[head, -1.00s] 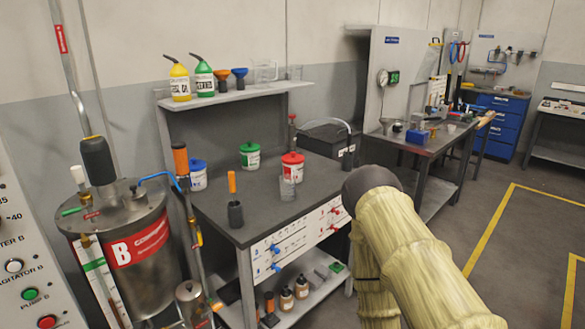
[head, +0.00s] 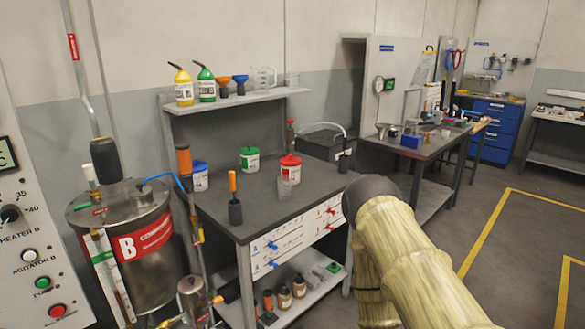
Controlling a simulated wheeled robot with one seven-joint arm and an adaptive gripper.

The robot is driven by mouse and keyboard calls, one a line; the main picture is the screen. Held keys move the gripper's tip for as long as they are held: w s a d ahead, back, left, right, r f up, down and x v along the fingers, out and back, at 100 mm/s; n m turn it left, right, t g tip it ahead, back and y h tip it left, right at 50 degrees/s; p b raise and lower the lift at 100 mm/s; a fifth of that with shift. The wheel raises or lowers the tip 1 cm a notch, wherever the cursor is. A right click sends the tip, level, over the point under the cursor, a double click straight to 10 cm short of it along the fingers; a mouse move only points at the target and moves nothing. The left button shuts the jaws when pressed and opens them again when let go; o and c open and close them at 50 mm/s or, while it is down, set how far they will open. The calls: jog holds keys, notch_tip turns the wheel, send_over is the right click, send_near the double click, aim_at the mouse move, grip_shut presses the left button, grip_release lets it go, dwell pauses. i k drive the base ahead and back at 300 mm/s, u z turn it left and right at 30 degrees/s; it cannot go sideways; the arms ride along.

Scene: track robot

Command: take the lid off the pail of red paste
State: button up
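The pail of red paste (head: 289,174) stands upright on the dark workbench, white-bodied with a red label. Its red lid (head: 290,160) is on top. A clear beaker (head: 285,187) stands just in front of it and covers part of the pail's lower body. My padded arm rises from the lower right, with its dark rounded end to the right of the bench front. My gripper's fingers are not visible, so nothing can be told of their opening.
A green-lidded pail (head: 250,159) and a blue-lidded pail (head: 199,176) stand left of the red one on the workbench (head: 215,212). An orange-handled tool (head: 234,200) stands near the front edge. A steel tank (head: 135,240) is at left. Floor at right is clear.

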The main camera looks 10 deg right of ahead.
aim_at(291, 161)
jog(key=z, duration=1.15)
jog(key=i, duration=1)
jog(key=u, duration=0.6)
jog(key=i, duration=0.9)
jog(key=u, duration=0.8)
